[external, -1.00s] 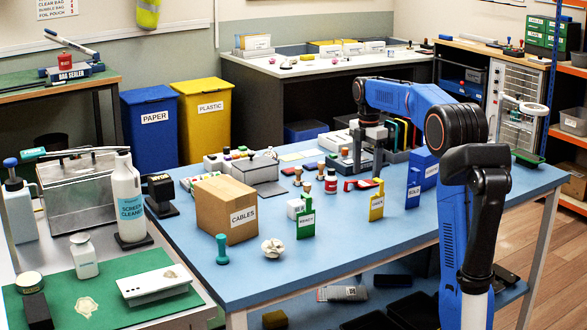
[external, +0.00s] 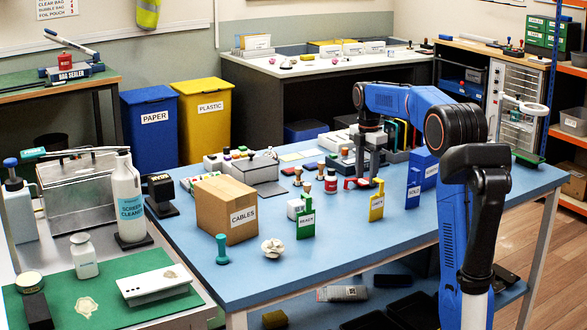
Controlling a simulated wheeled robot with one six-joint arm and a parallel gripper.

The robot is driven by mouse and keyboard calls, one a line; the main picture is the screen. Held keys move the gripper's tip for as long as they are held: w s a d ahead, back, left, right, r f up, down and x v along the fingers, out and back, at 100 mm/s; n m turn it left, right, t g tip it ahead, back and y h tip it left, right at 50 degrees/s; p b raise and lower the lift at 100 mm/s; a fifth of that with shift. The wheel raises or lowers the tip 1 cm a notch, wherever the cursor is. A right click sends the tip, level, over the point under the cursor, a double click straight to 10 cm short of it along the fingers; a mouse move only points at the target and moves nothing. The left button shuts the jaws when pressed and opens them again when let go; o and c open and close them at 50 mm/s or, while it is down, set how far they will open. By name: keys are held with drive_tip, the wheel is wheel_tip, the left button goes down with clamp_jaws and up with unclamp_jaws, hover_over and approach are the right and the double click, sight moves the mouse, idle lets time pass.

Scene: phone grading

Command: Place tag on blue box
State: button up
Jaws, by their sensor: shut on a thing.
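My gripper (external: 367,182) is low over the blue table. Its fingers reach down to a small red item (external: 350,184) on the tabletop and are shut on it. The fingers hide part of this item, and I cannot tell for sure whether it is the tag. A blue box (external: 425,166) with a white label stands to the right of my gripper, apart from it. A blue upright sign (external: 413,190) stands just in front of the box.
A cardboard box (external: 225,209) is farther left. The table's front right is clear.

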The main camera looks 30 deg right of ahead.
sight(366, 181)
drive_tip(key=s+d+r+m+t+y, duration=0.3)
drive_tip(key=r+m+t, duration=0.25)
drive_tip(key=r, duration=0.35)
drive_tip(key=s+d+r+m+t+y, duration=0.2)
drive_tip(key=s+r+m+t+y, duration=0.15)
drive_tip(key=r+m, duration=0.35)
drive_tip(key=s+d+r+m+t+h, duration=0.6)
drive_tip(key=s+d+t+h, duration=0.15)
drive_tip(key=d, duration=0.35)
drive_tip(key=shift+y, duration=0.5)
drive_tip(key=shift+w+a+f, duration=0.1)
drive_tip(key=shift+w+f, duration=0.05)
drive_tip(key=shift+f, duration=1.5)
drive_tip(key=shift+w+f, duration=0.15)
drive_tip(key=shift+f, duration=1.5)
drive_tip(key=shift+w+a+f, duration=0.1)
drive_tip(key=shift+w+f, duration=0.05)
drive_tip(key=shift+f, duration=1.5)
drive_tip(key=shift+f, duration=0.1)
drive_tip(key=o, duration=1.1)
